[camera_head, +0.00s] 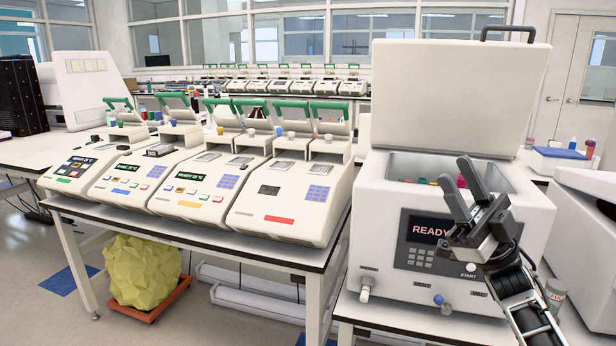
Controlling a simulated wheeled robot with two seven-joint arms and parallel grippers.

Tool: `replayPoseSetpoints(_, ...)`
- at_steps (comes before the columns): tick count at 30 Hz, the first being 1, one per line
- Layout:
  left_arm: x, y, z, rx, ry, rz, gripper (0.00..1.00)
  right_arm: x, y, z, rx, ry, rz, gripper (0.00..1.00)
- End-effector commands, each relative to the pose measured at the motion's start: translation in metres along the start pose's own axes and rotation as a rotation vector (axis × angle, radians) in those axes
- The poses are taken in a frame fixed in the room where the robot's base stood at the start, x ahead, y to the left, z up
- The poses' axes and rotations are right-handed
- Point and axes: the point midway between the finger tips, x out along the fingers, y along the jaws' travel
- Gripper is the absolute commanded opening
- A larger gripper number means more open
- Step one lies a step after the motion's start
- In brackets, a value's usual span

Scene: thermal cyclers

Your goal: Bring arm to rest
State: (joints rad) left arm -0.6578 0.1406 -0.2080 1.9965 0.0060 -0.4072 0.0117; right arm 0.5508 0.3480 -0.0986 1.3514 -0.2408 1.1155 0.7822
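My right gripper (456,172) is in front of the large white machine (385,235) at the right, with its arm coming in from the lower right. Its two dark grey fingers point up and to the left. There is a gap between the fingertips and nothing shows between them. The gripper and arm cover part of the machine's front and its "READY" display (430,229). My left gripper is not in view.
The white machine's lid (455,95) stands open, with several coloured items inside. A row of thermal cyclers (285,200) with raised green-handled lids fills the table to the left. Another white device (590,230) stands close to the right of my arm.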

Motion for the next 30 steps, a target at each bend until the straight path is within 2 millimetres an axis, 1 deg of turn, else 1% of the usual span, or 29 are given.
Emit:
replayPoseSetpoints(1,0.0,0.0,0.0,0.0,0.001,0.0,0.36,-0.001,0.01,0.008,-0.026,-0.041,0.052,0.38)
replayPoseSetpoints(5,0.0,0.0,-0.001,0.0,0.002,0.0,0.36,-0.007,0.038,0.03,-0.105,-0.172,0.195,0.38)
replayPoseSetpoints(8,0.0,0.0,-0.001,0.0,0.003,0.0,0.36,-0.019,0.062,0.051,-0.171,-0.307,0.313,0.38)
replayPoseSetpoints(11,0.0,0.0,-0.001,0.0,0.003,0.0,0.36,-0.04,0.087,0.076,-0.241,-0.486,0.438,0.38)
replayPoseSetpoints(13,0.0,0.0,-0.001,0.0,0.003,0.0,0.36,-0.061,0.103,0.093,-0.285,-0.637,0.518,0.38)
replayPoseSetpoints(15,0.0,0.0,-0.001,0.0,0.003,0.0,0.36,-0.084,0.114,0.109,-0.32,-0.789,0.579,0.38)
replayPoseSetpoints(18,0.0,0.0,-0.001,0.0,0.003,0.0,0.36,-0.116,0.122,0.125,-0.35,-0.986,0.635,0.38)
replayPoseSetpoints(21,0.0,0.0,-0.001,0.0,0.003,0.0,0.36,-0.146,0.123,0.138,-0.363,-1.168,0.664,0.38)
replayPoseSetpoints(25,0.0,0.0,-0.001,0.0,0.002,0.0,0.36,-0.184,0.119,0.148,-0.362,-1.39,0.672,0.38)
replayPoseSetpoints(27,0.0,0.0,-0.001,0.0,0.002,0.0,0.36,-0.204,0.088,0.156,-0.327,-1.409,0.648,0.38)
replayPoseSetpoints(29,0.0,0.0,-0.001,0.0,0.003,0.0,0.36,-0.217,0.066,0.161,-0.303,-1.428,0.632,0.38)
replayPoseSetpoints(30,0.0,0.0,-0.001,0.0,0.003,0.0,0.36,-0.227,0.051,0.163,-0.285,-1.442,0.622,0.38)
